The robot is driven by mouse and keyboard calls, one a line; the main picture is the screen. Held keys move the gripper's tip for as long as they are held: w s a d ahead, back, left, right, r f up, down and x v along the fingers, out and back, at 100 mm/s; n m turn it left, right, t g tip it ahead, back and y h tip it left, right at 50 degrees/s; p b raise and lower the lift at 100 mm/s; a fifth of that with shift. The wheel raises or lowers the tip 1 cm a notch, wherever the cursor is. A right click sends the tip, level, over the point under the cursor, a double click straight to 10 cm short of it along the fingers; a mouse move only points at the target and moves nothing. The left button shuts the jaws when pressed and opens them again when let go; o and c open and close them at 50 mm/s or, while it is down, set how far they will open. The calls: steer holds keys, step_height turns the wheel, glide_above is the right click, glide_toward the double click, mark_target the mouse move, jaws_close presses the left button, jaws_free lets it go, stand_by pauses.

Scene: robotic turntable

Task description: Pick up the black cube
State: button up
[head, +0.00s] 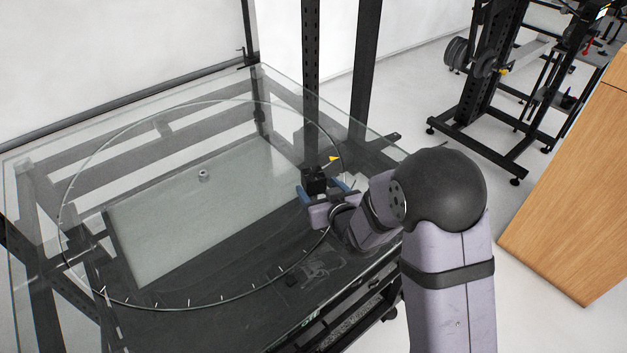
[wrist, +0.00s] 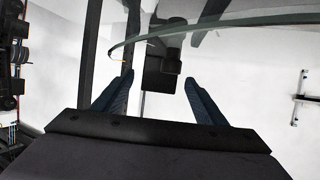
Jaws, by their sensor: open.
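The black cube (head: 314,181) shows in the head view at the right part of the glass turntable (head: 75,180), just at my gripper's fingertips. My gripper (head: 319,186) is open, with one blue finger on either side of the cube. In the wrist view a dark blocky shape (wrist: 161,78), which looks like the cube, lies between the fingertips of my gripper (wrist: 158,80), with a gap to each finger. The cube's lower part is hidden by my gripper in the head view.
A small grey round piece (head: 203,174) lies toward the middle of the turntable. A yellow pointer (head: 334,159) stands just behind the cube. A dark upright post (head: 311,80) rises behind. A wooden panel (head: 575,190) is at right.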

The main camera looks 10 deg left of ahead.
mark_target(317, 186)
steer(key=shift+w+a, duration=0.1)
steer(key=shift+p+x, duration=0.85)
steer(key=shift+x, duration=1.65)
steer(key=shift+f, duration=0.1)
steer(key=c, duration=1.2)
steer(key=shift+c, duration=0.2)
steer(key=shift+r+b, duration=0.6)
steer(key=shift+r, duration=4.45)
